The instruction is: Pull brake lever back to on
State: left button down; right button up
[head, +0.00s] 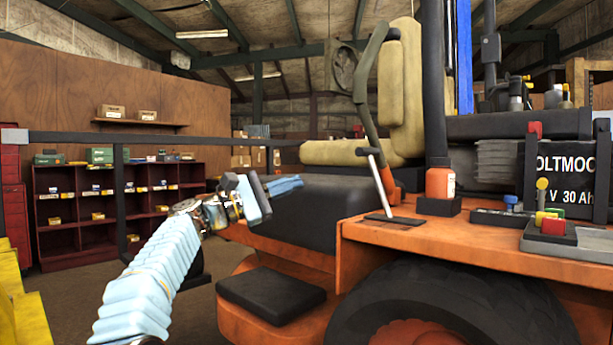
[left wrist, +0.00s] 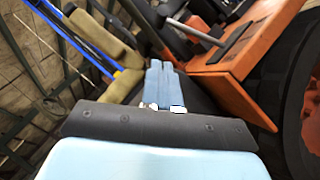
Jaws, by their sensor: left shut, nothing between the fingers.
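The brake lever (head: 380,182) is a light metal rod with a dark T-shaped handle on top. It rises from a dark slotted plate (head: 396,220) on the orange deck of the mower and leans to the left in the head view. It also shows in the left wrist view (left wrist: 198,36), at upper right. My left gripper (head: 298,184) is shut and empty, to the left of the lever and apart from it, in front of the dark seat base. Its light blue fingers (left wrist: 160,82) lie together in the left wrist view. My right gripper is not in view.
The tan seat (head: 345,152) is behind the lever. A black step (head: 271,295) and a large tyre (head: 450,310) are below.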

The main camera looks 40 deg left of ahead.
pick_arm(q)
jog(key=w+d+r+p, duration=0.3)
jog(key=w+d+r, duration=0.1)
jog(key=w+d, duration=0.3)
jog(key=shift+d+r, duration=0.4)
jog(key=shift+d, duration=0.05)
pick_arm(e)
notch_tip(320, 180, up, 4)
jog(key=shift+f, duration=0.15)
